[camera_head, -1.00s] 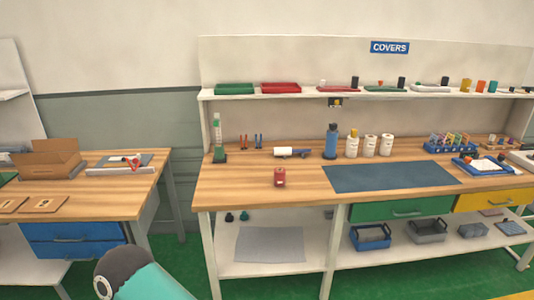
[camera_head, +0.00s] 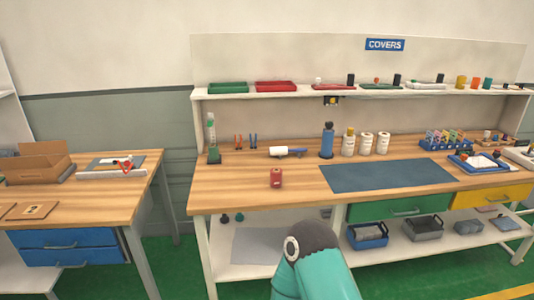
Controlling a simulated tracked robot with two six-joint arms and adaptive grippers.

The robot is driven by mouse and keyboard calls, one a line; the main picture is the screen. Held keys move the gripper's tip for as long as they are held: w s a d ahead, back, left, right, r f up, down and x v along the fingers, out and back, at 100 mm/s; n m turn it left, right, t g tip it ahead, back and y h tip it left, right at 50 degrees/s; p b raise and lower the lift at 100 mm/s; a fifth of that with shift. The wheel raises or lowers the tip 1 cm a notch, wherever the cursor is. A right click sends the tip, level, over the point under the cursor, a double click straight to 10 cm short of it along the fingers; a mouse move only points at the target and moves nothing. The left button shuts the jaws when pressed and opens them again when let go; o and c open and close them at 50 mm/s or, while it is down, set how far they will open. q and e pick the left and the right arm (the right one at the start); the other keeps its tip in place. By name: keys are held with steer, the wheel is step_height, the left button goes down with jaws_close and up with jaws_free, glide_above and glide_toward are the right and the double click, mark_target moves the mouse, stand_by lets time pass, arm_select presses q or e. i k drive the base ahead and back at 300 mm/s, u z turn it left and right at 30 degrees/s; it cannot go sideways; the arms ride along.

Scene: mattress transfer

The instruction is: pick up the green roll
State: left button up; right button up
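I cannot clearly make out a green roll. A tall whitish upright thing with green parts and a dark green foot (camera_head: 212,139) stands at the left end of the wooden workbench (camera_head: 240,194). A small red roll-like thing (camera_head: 276,178) stands near the bench's front. Two small dark teal things (camera_head: 231,217) lie on the shelf below. A teal link of one of my arms shows at the bottom middle. Neither gripper shows in the head view.
A blue-grey mat (camera_head: 388,175) covers the bench's middle. A white-and-blue tool (camera_head: 286,151) lies behind the red thing. Green and red trays (camera_head: 275,86) sit on the upper shelf. A second table (camera_head: 88,196) stands left, across a gap.

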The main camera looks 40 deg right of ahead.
mark_target(212, 149)
steer(key=z, duration=0.55)
steer(key=k, duration=0.55)
steer(key=z, duration=0.2)
steer(key=i, duration=1.65)
steer(key=u, duration=0.35)
